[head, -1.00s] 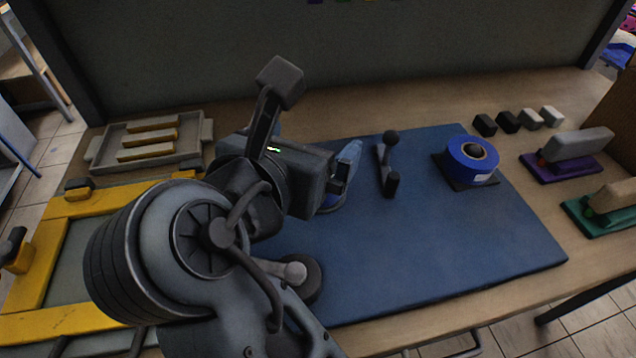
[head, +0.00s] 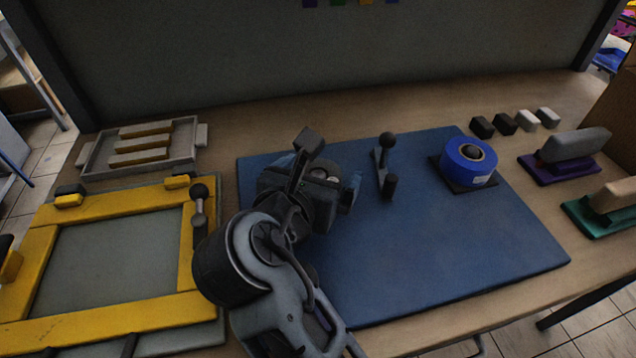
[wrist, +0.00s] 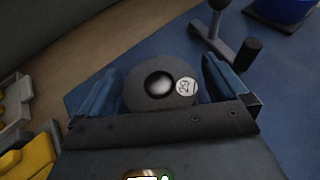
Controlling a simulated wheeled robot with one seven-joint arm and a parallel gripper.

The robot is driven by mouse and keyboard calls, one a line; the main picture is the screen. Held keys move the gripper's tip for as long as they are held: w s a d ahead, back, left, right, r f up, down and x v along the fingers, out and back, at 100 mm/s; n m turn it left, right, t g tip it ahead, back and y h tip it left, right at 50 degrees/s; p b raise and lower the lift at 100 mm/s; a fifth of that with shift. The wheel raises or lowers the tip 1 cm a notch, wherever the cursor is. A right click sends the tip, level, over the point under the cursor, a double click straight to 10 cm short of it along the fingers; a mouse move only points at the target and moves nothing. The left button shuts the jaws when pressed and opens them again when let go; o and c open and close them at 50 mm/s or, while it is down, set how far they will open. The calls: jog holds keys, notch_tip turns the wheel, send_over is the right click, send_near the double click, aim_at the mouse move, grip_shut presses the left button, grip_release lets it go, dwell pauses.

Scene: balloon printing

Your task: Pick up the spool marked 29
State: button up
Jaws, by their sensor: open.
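The spool marked 29 (wrist: 142,98) shows in the wrist view as a dark round top with a shiny hub and a white "29" label at its right. My gripper (wrist: 161,72) is open, with one blue finger on each side of the spool. I cannot tell whether the fingers touch it. In the head view my gripper (head: 340,186) is low over the left part of the blue mat (head: 440,250), and it mostly hides the spool there.
A lever-like dark handle (head: 386,165) stands just right of my gripper. A blue roll (head: 468,163) sits on a dark base farther right. A yellow frame (head: 110,310) lies left, below a grey tray (head: 95,160). The mat's front right is clear.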

jog(key=shift+x, duration=0.8)
jog(key=shift+c, duration=0.2)
jog(key=c, duration=0.9)
jog(key=shift+c, duration=0.2)
